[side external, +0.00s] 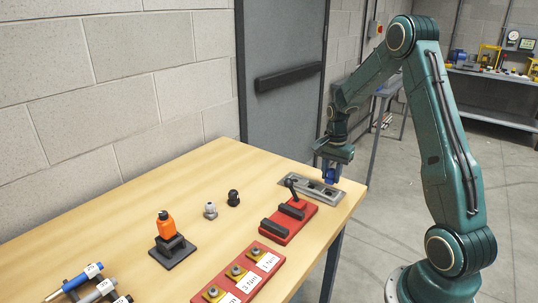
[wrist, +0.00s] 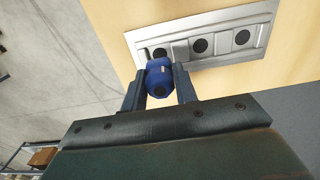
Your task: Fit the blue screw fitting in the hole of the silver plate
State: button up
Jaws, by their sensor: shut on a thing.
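The blue screw fitting (wrist: 159,80) is held between the two fingers of my gripper (wrist: 160,88) in the wrist view. In the side view my gripper (side external: 330,172) points down over the right end of the silver plate (side external: 300,187). The plate (wrist: 198,62) lies on the table and shows several dark round holes in the wrist view. The fitting is at the left end hole of the plate there and partly covers it. I cannot tell whether its lower end is inside the hole or just above it.
A red block with a black lever (side external: 289,219) stands close in front of the plate. A grey fitting (side external: 210,210) and a black fitting (side external: 233,198) stand to the left. An orange tool (side external: 166,227) sits in a black stand. The table's right edge is near the plate.

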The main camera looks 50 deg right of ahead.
aim_at(330, 183)
jog(key=shift+f, duration=1.7)
jog(key=shift+f, duration=0.4)
jog(key=o, duration=1.1)
jog(key=shift+r, duration=0.15)
notch_tip(330, 183, up, 13)
jog(key=shift+f, duration=0.1)
jog(key=shift+r, duration=0.4)
